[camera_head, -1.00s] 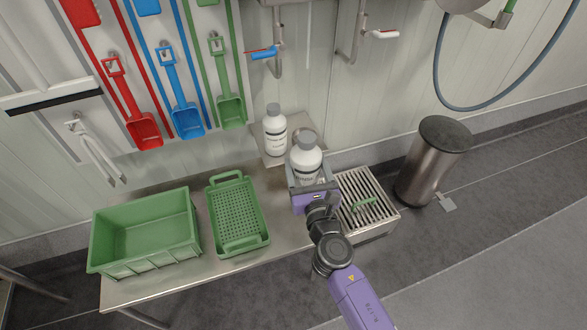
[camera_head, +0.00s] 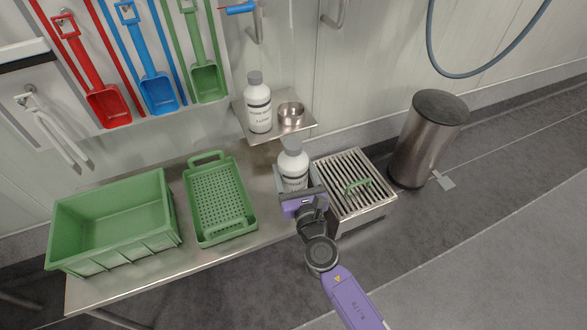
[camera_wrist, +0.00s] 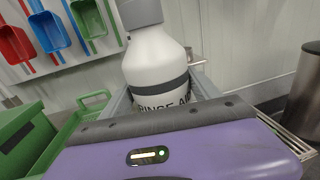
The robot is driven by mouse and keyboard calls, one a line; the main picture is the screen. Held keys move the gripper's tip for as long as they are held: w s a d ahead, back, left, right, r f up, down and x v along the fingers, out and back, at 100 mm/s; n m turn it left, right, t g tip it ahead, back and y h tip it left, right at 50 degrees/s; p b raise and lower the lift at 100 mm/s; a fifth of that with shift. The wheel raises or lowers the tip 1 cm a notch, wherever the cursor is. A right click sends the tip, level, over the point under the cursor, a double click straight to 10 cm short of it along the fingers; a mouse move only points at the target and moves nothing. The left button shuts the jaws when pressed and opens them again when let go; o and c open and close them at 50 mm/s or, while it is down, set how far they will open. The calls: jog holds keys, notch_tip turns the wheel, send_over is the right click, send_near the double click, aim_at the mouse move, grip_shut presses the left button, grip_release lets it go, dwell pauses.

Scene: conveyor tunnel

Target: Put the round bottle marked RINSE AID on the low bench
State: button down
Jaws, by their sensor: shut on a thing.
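The round white bottle with a grey cap (camera_head: 292,165) is upright between the jaws of my gripper (camera_head: 297,188). In the wrist view, the bottle (camera_wrist: 156,65) shows a dark band and the words RINSE AID, partly cut off by my gripper (camera_wrist: 165,100). My gripper is shut on it. The low bench (camera_head: 262,222) is the steel surface along the wall. The bottle is over or at its right end; I cannot tell whether its base touches, as the gripper hides it.
A green crate (camera_head: 168,232) and a perforated green basket (camera_head: 250,212) stand on the bench. A wall shelf behind holds another white bottle (camera_head: 259,108) and a steel bowl (camera_head: 291,113). A slatted steel box (camera_head: 372,208) and a pedal bin (camera_head: 425,145) are to the right.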

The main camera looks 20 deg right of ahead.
aim_at(294, 181)
jog(key=shift+f+b, duration=1.75)
jog(key=shift+f, duration=0.3)
jog(key=shift+f, duration=0.2)
jog(key=shift+c, duration=0.8)
grip_release()
jog(key=shift+f, duration=0.15)
jog(key=shift+r, duration=0.25)
jog(key=s+a+p, duration=0.1)
jog(key=s+a, duration=0.1)
jog(key=s, duration=1)
